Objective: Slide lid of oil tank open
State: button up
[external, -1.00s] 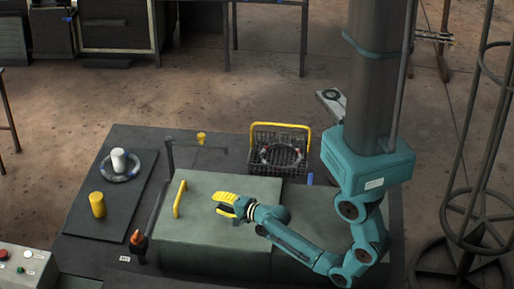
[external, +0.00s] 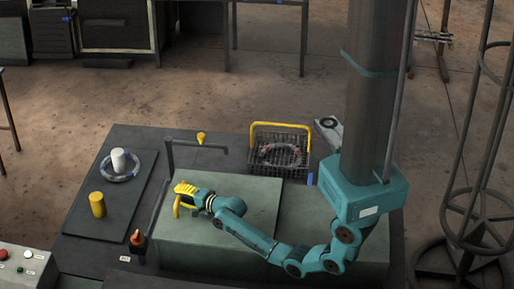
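The oil tank (external: 205,258) is a grey-green box on the dark platform. Its flat lid (external: 250,195) lies over the left part of the top. A yellow handle (external: 177,209) stands near the lid's left edge, partly hidden by my gripper.
A wire basket (external: 252,150) with a yellow rim stands behind the tank. A post with a horizontal bar (external: 188,144) rises behind the lid. A yellow cylinder (external: 97,205) and a white one (external: 118,160) stand on the left plate.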

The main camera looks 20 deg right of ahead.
jog(key=shift+w+a, duration=0.15)
jog(key=shift+w, duration=0.05)
grip_shut()
dwell(0.3)
